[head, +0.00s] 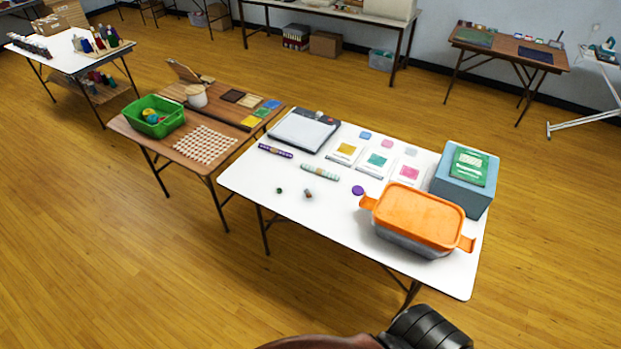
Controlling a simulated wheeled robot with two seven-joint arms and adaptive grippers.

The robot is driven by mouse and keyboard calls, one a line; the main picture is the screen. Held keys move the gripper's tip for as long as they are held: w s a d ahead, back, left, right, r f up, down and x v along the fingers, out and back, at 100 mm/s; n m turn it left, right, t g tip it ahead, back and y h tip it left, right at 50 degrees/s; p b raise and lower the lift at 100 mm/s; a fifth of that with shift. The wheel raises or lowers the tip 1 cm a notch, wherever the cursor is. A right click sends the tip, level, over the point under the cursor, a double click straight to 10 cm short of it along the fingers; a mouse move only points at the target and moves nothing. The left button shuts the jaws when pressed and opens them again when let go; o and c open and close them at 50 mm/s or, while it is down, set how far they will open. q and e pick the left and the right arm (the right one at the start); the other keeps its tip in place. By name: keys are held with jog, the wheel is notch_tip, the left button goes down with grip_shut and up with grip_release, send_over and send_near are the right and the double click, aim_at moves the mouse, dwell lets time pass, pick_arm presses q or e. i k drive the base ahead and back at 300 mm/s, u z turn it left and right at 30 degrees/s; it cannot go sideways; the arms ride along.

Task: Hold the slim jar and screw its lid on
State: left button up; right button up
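On the white table (330,225), a small greyish cylinder with a brownish end (308,194) lies near the front edge; it may be the slim jar, but it is too small to tell. A small dark green round piece (279,190) is to its left, apart from it. A flat purple disc (358,190) lies to its right. Either round piece could be a lid; I cannot tell which fits. Part of my own arm shows at the bottom edge, well short of the table. No gripper fingers are in view.
An orange-lidded tub (418,215) and a blue box (462,182) fill the table's right end. Patterned rolls (320,172), sample cards (375,163) and a grey board (303,131) lie behind. A brown table (172,150) with a green basket (153,117) adjoins left. The front floor is clear.

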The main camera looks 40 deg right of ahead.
aim_at(309, 193)
jog(key=u, duration=0.15)
jog(key=i, duration=1.2)
jog(key=z, duration=0.6)
jog(key=i, duration=0.8)
jog(key=z, duration=1.25)
jog(key=i, duration=0.45)
jog(key=z, duration=0.45)
